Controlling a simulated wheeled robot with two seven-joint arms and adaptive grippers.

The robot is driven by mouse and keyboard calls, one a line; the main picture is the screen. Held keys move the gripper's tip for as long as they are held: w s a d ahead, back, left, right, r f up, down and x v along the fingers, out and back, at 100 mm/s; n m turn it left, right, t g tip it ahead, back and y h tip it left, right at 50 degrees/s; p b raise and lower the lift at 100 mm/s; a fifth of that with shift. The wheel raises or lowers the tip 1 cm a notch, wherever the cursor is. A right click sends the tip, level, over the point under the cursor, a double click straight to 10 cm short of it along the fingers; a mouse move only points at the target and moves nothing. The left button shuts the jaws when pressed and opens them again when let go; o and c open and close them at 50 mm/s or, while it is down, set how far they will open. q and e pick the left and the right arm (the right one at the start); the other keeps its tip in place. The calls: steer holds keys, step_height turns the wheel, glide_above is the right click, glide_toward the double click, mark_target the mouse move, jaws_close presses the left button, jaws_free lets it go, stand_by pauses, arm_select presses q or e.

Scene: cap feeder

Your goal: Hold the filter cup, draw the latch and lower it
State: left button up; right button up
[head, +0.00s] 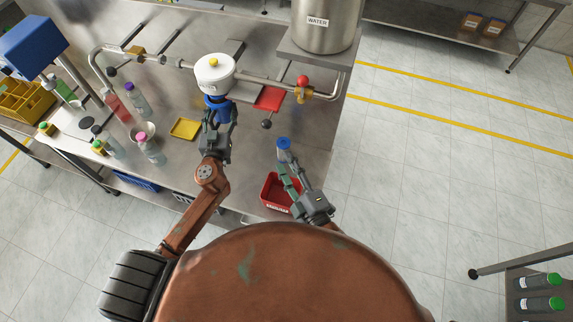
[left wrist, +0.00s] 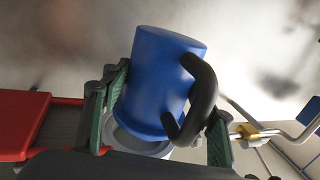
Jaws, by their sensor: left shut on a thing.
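The blue filter cup (head: 214,102) sits directly under a white round filter head (head: 214,73) with a yellow knob. My left gripper (head: 219,120) is shut on the cup. In the left wrist view the cup (left wrist: 160,80) lies between the green-padded fingers (left wrist: 165,125), its black handle (left wrist: 203,95) beside the right finger. A pale ring (left wrist: 140,142) shows at one end of the cup. I cannot make out the latch for certain. My right gripper (head: 294,176) is low beside a blue-capped bottle (head: 284,143); whether its fingers close on it is unclear.
A pipe with a red-knobbed valve (head: 303,81) runs behind the cup. A black ball knob (head: 266,124) and red plate (head: 269,98) are to its right. Several bottles (head: 138,98) and a yellow tray (head: 185,129) stand left. A red bin (head: 273,194) is near the front edge.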

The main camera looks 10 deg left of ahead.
mark_target(212, 127)
arm_select(q)
steer(key=shift+s+a+f+b, duration=0.1)
steer(key=shift+s+b, duration=0.2)
steer(key=shift+s, duration=1.05)
steer(key=shift+s+a+f+b, duration=0.15)
steer(key=shift+s+b, duration=0.15)
steer(key=shift+s, duration=1)
steer(key=shift+s+a+f+b, duration=0.1)
steer(key=shift+s+b, duration=0.2)
steer(key=shift+s, duration=1.05)
